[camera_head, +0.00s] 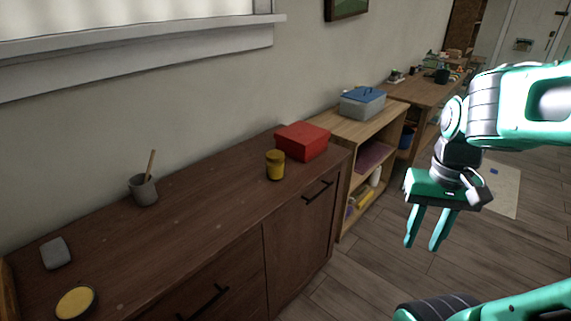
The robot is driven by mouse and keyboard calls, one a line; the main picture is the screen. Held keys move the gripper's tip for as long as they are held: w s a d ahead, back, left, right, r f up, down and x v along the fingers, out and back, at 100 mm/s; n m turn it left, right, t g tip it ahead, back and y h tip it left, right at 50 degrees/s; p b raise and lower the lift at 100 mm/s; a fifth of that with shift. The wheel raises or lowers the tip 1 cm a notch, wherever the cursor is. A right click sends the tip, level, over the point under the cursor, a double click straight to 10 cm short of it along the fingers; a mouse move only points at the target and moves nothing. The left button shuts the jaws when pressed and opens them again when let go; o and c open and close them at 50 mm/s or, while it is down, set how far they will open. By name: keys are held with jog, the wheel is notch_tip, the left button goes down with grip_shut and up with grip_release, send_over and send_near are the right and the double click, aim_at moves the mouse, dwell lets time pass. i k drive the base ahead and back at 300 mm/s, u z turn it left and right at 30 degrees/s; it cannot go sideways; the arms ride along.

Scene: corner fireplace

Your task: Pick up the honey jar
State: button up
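A small yellow jar with a darker lid (275,165), which looks like the honey jar, stands upright on the dark wooden cabinet top (195,225), just in front of a red box. My gripper (424,246) hangs in the air to the right of the cabinet, over the floor, its two green fingers pointing down and apart. It is open with nothing between the fingers, and well clear of the jar.
The red box (302,140) sits close behind the jar. A grey cup with a wooden stick (143,190), a grey block (55,253) and a yellow-topped round dish (76,302) lie left. A lighter shelf (345,127) bears a blue-lidded container (362,103). The middle cabinet top is clear.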

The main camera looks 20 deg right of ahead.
aim_at(276, 172)
jog(key=z, duration=0.05)
jog(key=i, duration=0.5)
jog(key=k, duration=1)
jog(key=z, duration=0.9)
jog(key=i, duration=1.25)
jog(key=u, duration=0.65)
